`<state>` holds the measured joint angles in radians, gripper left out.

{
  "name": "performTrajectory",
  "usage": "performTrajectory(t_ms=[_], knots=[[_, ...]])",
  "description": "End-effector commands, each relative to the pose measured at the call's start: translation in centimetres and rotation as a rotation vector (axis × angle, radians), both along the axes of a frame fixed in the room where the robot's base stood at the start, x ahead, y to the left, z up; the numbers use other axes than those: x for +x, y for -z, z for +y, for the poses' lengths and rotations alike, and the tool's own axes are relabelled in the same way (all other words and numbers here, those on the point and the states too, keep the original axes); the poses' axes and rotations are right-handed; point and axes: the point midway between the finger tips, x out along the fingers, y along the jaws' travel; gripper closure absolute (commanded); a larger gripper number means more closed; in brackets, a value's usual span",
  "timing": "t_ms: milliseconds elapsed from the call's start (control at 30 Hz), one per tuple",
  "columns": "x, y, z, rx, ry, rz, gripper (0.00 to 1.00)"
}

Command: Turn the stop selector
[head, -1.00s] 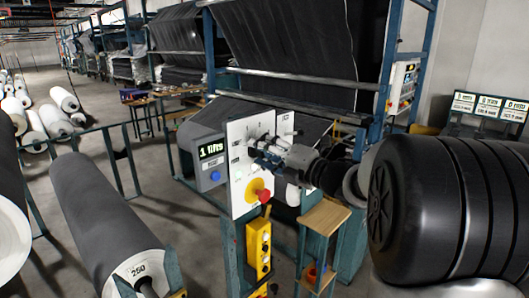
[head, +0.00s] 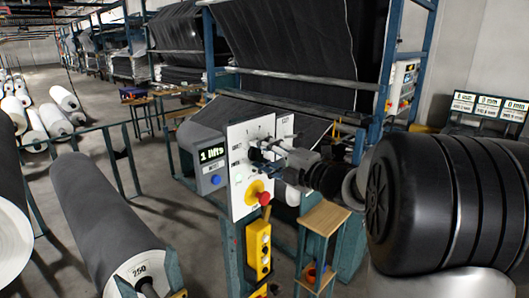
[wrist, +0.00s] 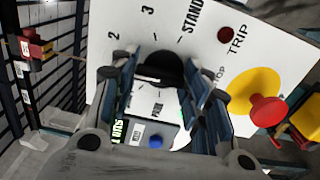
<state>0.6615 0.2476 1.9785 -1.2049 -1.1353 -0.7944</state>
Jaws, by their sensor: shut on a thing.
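The stop selector is a black knob on a white control panel (head: 237,190). In the wrist view the knob (wrist: 160,66) sits between my fingers, with the marks 2, 3 and STAND around it. My gripper (wrist: 162,80) is shut on it, one finger on each side. In the head view my gripper (head: 262,150) meets the panel's face from the right and hides most of the knob. Which mark the knob points at cannot be told.
A red stop button on a yellow base (head: 261,196) sits low on the panel, close to my gripper. A red TRIP lamp (wrist: 227,34) is beside the selector. A grey box with a display reading "1 lifts" (head: 211,154) is left of the panel. A yellow button box (head: 259,250) hangs below.

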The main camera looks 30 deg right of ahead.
Motion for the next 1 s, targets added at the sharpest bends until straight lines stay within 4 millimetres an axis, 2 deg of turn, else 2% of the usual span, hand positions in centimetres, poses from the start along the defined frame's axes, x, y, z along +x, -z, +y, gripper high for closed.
performTrajectory(t_ms=[700,1000], knots=[[0.07,-0.11,-0.23,0.642,0.000,0.234,0.81],[0.09,-0.01,-0.29,0.865,0.000,0.315,0.81]])
